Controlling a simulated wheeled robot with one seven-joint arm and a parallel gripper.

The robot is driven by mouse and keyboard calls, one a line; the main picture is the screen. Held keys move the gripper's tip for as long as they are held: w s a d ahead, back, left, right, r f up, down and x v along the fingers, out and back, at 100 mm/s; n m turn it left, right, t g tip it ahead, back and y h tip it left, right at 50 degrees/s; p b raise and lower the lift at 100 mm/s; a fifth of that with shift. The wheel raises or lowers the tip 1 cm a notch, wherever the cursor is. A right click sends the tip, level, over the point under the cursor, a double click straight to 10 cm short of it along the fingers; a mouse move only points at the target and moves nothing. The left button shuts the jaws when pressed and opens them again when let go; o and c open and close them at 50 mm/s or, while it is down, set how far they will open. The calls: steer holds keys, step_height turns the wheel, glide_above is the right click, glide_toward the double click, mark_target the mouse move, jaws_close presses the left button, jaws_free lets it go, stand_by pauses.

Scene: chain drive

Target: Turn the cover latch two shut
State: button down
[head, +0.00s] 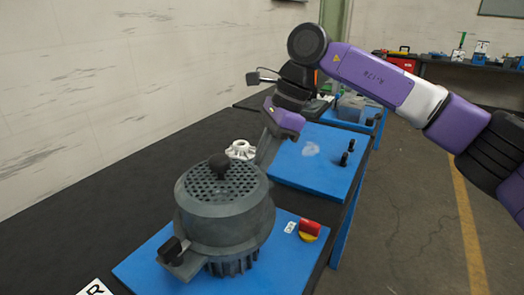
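One black latch (172,249) shows on a bracket at the housing's front left. No second latch shows clearly; the housing's far side is hidden. My gripper (262,163) points down at the cover's far right edge. Its grey fingers are seen from the side, so I cannot tell the gap between them or whether they touch anything.
A red and yellow part (308,230) sits on the blue plate (292,265), right of the housing. A white flanged part (240,150) stands behind the cover. Another blue plate (308,184) with black pegs (347,154) lies farther back. A wall runs along the left.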

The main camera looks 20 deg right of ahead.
steer(key=n+p, duration=0.1)
steer(key=n+g+p, duration=0.1)
steer(key=n, duration=0.1)
steer(key=n+p, duration=0.1)
steer(key=shift+w+r+n+g, duration=0.25)
steer(key=shift+n+g, duration=0.05)
steer(key=shift+g, duration=0.1)
steer(key=shift+w+a+f+n+g+h+p, duration=0.1)
steer(key=shift+n+g+h+p, duration=0.2)
steer(key=shift+n+p, duration=0.55)
steer(key=shift+w+f+n+g+h+p, duration=0.1)
steer(key=shift+n+g+p, duration=0.35)
steer(key=shift+n, duration=0.6)
steer(key=c, duration=1.7)
jaws_free()
steer(key=shift+v, duration=3.9)
